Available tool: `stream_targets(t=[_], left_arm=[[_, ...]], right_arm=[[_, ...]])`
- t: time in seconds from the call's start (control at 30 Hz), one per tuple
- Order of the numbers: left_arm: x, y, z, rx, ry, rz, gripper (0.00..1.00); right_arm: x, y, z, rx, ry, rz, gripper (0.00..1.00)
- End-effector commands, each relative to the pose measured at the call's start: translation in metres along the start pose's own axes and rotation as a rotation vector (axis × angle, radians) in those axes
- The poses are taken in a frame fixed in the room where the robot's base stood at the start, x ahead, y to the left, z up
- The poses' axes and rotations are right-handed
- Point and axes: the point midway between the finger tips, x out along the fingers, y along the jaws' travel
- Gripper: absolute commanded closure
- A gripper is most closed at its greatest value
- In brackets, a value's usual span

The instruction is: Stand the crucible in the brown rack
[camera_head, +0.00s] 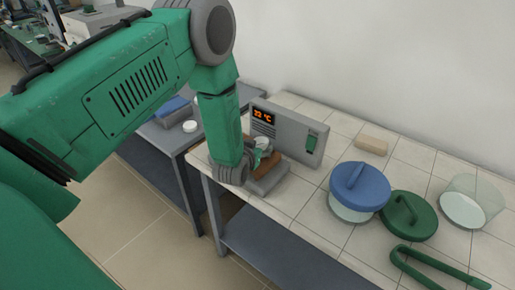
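A small whitish cup, which looks like the crucible (263,144), shows just beyond my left gripper (255,158), in front of the grey furnace panel. The gripper points down at the near edge of the tiled bench. Its fingers are small and partly hidden by my own wrist, so I cannot tell whether they touch or hold the cup. A brown block, probably the brown rack (269,161), lies directly below the cup and is partly covered by the gripper. I cannot tell whether the cup rests in it. My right gripper is out of view.
The grey furnace controller (287,132) with an orange display stands behind. A grey block (270,181) lies in front. To the right are a blue-lidded jar (360,188), green lid (408,216), glass dish (473,201), green tongs (435,268) and beige block (371,145).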

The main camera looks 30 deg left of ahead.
Motion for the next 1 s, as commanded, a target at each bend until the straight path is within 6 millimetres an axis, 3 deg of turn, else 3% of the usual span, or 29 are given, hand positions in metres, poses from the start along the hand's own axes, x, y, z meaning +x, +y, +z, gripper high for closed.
stream_targets(t=[0.23,0.7,0.93,1.0], left_arm=[[-0.024,0.005,0.003,0.005,-0.011,0.001,0.45],[-0.108,-0.004,0.004,-0.005,-0.009,0.004,0.45],[-0.122,0.003,0.002,0.003,-0.007,0.002,0.45],[-0.126,0.006,0.01,0.01,-0.038,0.01,0.45]], right_arm=[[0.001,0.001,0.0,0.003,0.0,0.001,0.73],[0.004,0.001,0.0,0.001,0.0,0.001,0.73],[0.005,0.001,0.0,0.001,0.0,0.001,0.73],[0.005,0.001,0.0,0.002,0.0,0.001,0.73]])
